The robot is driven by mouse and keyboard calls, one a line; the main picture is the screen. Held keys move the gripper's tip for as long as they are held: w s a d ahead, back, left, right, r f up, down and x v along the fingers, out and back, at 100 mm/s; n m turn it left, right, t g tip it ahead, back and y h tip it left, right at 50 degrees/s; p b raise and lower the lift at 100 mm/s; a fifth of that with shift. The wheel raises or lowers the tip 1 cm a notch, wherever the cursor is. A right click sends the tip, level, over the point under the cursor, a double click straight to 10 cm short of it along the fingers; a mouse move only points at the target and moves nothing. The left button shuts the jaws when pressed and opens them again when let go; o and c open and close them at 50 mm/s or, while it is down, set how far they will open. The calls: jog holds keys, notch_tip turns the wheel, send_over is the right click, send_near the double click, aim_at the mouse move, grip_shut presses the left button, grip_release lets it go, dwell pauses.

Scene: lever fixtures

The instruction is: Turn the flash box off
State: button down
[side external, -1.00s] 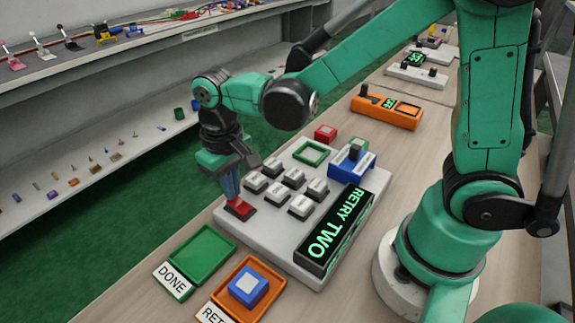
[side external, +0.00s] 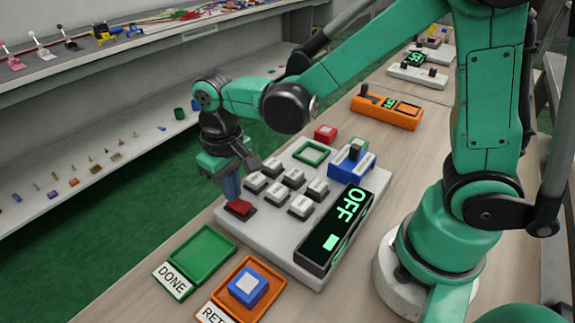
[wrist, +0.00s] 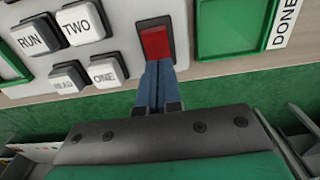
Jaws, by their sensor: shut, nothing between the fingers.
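The flash box (side external: 275,232) is a pale grey panel with several labelled keys (side external: 295,178). Its black display (side external: 335,235) reads OFF in green, with a green block beside the word. A red rocker switch (side external: 240,208) sits at the box's near left corner. It also shows in the wrist view (wrist: 155,42), in a dark frame. My gripper (side external: 231,196) is shut and empty, its blue fingers pointing down at the red switch. In the wrist view the fingertips (wrist: 159,66) are at the switch's lower edge; I cannot tell whether they touch it.
A green DONE tray (side external: 203,252) lies empty in front of the box. An orange RETRY tray (side external: 272,272) beside it holds a blue and white block (side external: 248,287). A blue fixture with a lever (side external: 352,163) and a green square frame (side external: 311,152) are at the box's far end.

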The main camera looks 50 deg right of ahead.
jog(key=shift+r, duration=3.15)
jog(key=s+d+r+t, duration=0.1)
jog(key=s+d+t, duration=0.3)
jog(key=d+t, duration=0.3)
jog(key=shift+s+d+r, duration=0.2)
jog(key=shift+d+r, duration=0.15)
jog(key=shift+d, duration=0.05)
